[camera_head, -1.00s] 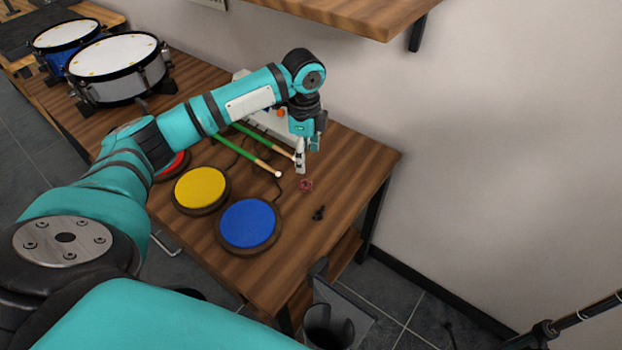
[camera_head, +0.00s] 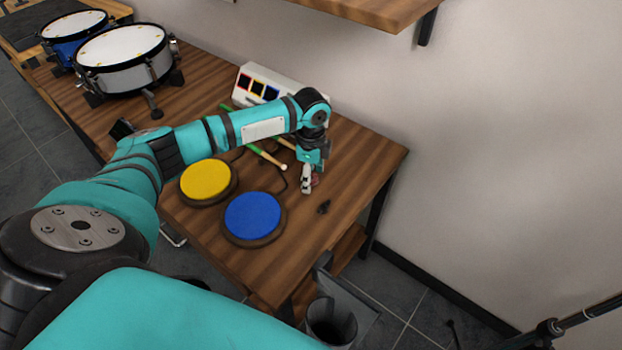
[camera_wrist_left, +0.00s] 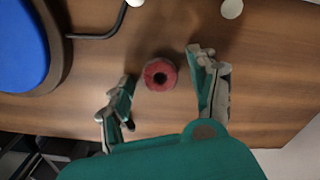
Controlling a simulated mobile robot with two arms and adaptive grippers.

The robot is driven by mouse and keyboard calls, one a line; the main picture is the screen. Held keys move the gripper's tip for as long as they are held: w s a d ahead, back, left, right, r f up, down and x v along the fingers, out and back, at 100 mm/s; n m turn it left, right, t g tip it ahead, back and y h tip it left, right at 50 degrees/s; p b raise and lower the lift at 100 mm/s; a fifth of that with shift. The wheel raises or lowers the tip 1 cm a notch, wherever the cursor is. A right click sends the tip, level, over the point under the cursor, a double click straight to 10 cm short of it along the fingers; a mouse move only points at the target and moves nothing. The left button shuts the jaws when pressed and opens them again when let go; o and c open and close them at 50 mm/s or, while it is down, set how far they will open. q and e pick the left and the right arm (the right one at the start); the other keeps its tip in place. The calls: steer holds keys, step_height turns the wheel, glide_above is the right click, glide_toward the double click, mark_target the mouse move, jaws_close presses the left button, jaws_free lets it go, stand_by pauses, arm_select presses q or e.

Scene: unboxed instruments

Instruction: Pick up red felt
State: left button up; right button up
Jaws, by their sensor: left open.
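The red felt is a small ring with a dark centre hole. In the left wrist view the red felt (camera_wrist_left: 159,74) lies on the wooden table, between and just beyond the fingertips of my left gripper (camera_wrist_left: 160,72). Neither finger appears to touch it. In the head view the red felt (camera_head: 315,180) is mostly hidden behind my left gripper (camera_head: 306,182), which points down over the table. My left gripper is open and empty. My right gripper is not in view.
A blue pad (camera_head: 253,217) and a yellow pad (camera_head: 207,180) lie left of the gripper. Drumsticks (camera_head: 270,160) and a white box (camera_head: 262,82) are behind. A small black part (camera_head: 323,207) lies at the right. A shelf (camera_head: 375,12) overhangs the back.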

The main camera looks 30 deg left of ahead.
arm_select(q)
steer(key=c, duration=0.7)
steer(key=shift+c, duration=0.2)
steer(key=shift+r, duration=0.1)
steer(key=shift+r, duration=0.4)
step_height(320, 180, up, 3)
steer(key=shift+s+d+f, duration=0.1)
steer(key=shift+s+d, duration=0.05)
steer(key=s+d, duration=0.3)
steer(key=s, duration=0.1)
steer(key=s+d+r, duration=0.1)
steer(key=s+d, duration=0.2)
steer(key=s, duration=0.1)
steer(key=s+d, duration=0.3)
steer(key=s, duration=0.1)
steer(key=shift+s+d+r+p, duration=0.1)
steer(key=shift+s+r+p, duration=0.05)
steer(key=shift+s+p, duration=0.2)
steer(key=shift+r, duration=0.1)
steer(key=shift+r+p, duration=1.65)
steer(key=shift+p, duration=1.15)
